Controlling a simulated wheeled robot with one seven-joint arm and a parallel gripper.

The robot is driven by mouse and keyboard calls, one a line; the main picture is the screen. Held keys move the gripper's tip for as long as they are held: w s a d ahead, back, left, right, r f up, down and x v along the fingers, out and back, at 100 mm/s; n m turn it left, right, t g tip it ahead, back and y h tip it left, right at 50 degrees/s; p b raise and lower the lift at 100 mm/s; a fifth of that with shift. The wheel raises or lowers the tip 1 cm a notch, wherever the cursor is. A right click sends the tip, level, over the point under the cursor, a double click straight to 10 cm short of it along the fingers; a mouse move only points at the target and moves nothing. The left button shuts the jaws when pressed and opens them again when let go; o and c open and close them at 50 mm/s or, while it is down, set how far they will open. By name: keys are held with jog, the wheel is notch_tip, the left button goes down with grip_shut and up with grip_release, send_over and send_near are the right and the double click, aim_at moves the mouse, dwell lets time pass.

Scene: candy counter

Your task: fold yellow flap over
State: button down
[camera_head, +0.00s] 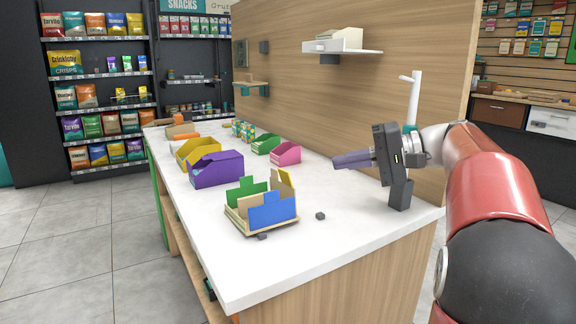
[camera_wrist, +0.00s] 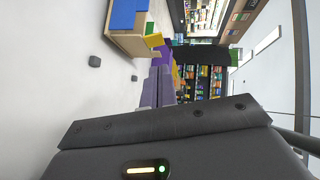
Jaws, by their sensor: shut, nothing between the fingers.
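An open box (camera_head: 238,224) with coloured flaps stands near the front of the white counter. The blue flap also shows at the top of the wrist view (camera_wrist: 122,14). My gripper (camera_head: 336,163) is shut and empty, above the counter to the right of the box and apart from it. Its grey-purple fingers (camera_wrist: 158,82) point away in the wrist view.
A purple bin (camera_head: 217,171), a yellow bin (camera_head: 197,150), a pink bin (camera_head: 286,153) and a green bin (camera_head: 265,144) stand behind. Small dark blocks (camera_head: 320,215) lie near the box. A wooden panel (camera_head: 350,95) with a shelf (camera_head: 342,49) rises behind. The front right counter is clear.

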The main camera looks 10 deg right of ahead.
aim_at(290, 180)
jog(key=x, duration=0.9)
jog(key=shift+w+a+f, duration=0.15)
jog(key=shift+a, duration=0.05)
jog(key=shift+a+r+n+h, duration=0.25)
jog(key=shift+a+n+h, duration=0.1)
jog(key=shift+n+h, duration=0.4)
jog(key=shift+a+r+n+h, duration=0.15)
jog(key=shift+n+h, duration=0.1)
jog(key=shift+h, duration=0.2)
jog(key=n+h, duration=0.1)
jog(key=a+n+h, duration=0.1)
jog(key=h, duration=0.1)
jog(key=shift+s+a+r+g, duration=0.1)
jog(key=shift+s+a+g, duration=0.2)
jog(key=shift+s, duration=0.1)
jog(key=n+h, duration=0.1)
jog(key=a+n+h+b, duration=0.1)
jog(key=shift+s+h, duration=0.2)
jog(key=shift+h, duration=0.2)
jog(key=shift+s+a+f+n+t+h, duration=0.1)
jog(key=shift+a+f+n+t+h, duration=0.15)
jog(key=shift+h, duration=0.25)
jog(key=shift+s+a+f+n+t+h, duration=0.1)
jog(key=shift+a+f+n+t+h, duration=0.1)
jog(key=shift+n+t+h, duration=0.25)
jog(key=shift+a+f, duration=0.1)
jog(key=shift+a, duration=0.05)
